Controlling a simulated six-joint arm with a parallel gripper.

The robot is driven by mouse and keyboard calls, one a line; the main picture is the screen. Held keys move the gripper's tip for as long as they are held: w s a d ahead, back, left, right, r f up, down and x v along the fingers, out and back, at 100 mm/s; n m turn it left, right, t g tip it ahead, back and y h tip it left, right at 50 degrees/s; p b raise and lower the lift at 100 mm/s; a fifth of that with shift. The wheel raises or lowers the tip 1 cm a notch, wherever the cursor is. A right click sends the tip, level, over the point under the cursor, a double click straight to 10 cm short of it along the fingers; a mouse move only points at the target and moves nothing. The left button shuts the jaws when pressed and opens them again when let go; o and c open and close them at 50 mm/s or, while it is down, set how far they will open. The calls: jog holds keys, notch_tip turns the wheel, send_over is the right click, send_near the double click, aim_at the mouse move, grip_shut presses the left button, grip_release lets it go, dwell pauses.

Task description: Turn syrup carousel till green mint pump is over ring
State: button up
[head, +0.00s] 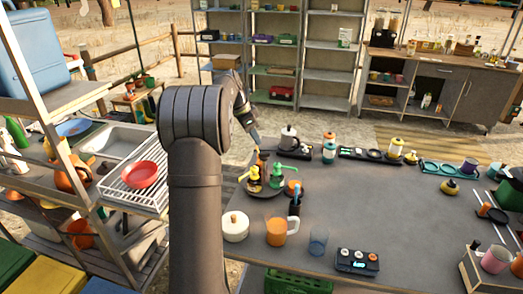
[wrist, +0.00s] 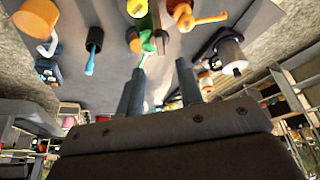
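The syrup carousel is a dark round base (head: 268,192) on the left part of the grey table, carrying several pump bottles. A green pump (head: 278,172) stands at its right side, and a yellow bottle (head: 253,177) at its left front. A brown-orange bottle (head: 262,158) is behind. My gripper (head: 258,142) is above and behind the carousel, pointing down. In the wrist view my gripper (wrist: 160,82) has its two fingers apart with nothing held between them. The green pump (wrist: 150,42) shows just beyond the finger gap, apparently not touched. I cannot make out the ring.
An orange mug (head: 277,232), a white lidded pot (head: 235,227) and a clear blue glass (head: 318,241) stand in front of the carousel. A silver kettle (head: 289,137) stands behind it. The middle and right front of the table (head: 400,220) are mostly clear.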

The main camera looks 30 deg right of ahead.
aim_at(261, 154)
jog(key=x, duration=0.7)
jog(key=shift+d+f, duration=0.1)
jog(key=shift+f, duration=0.1)
